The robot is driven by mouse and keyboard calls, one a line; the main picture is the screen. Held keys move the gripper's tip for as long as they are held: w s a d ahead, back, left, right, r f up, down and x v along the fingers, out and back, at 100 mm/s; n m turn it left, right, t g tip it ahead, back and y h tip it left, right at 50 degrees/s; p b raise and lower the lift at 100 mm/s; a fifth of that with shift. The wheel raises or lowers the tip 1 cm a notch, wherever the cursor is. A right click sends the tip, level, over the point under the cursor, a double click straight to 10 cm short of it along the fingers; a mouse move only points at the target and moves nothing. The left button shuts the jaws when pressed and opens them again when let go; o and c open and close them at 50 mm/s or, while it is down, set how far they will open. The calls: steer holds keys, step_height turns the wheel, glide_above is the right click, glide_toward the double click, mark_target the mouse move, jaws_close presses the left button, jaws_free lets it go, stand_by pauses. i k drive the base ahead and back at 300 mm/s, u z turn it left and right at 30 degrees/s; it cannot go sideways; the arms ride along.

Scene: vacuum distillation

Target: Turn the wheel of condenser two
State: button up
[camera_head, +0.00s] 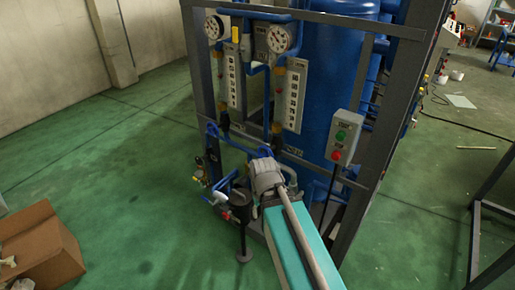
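A blue distillation rig (335,75) stands in a dark grey frame at the centre. Blue pipes and small valve fittings (216,195) sit low on its front left side. A blue handle-like part (265,151) shows just above a grey rounded arm joint. I cannot tell which part is the wheel of condenser two; it may be hidden or too small to make out. A grey arm link runs up from the bottom, over a teal body, to that joint in front of the rig. My gripper cannot be made out; it seems hidden beyond the joint.
Two round gauges (278,39) top white scale panels (293,95). A control box (343,136) with green and red buttons is on the right. A black stand (243,225) is left of the joint. A cardboard box (38,248) lies lower left.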

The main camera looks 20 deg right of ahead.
mark_target(266, 153)
steer(key=u, duration=0.3)
steer(key=k, duration=1.05)
steer(key=z, duration=0.75)
steer(key=i, duration=1)
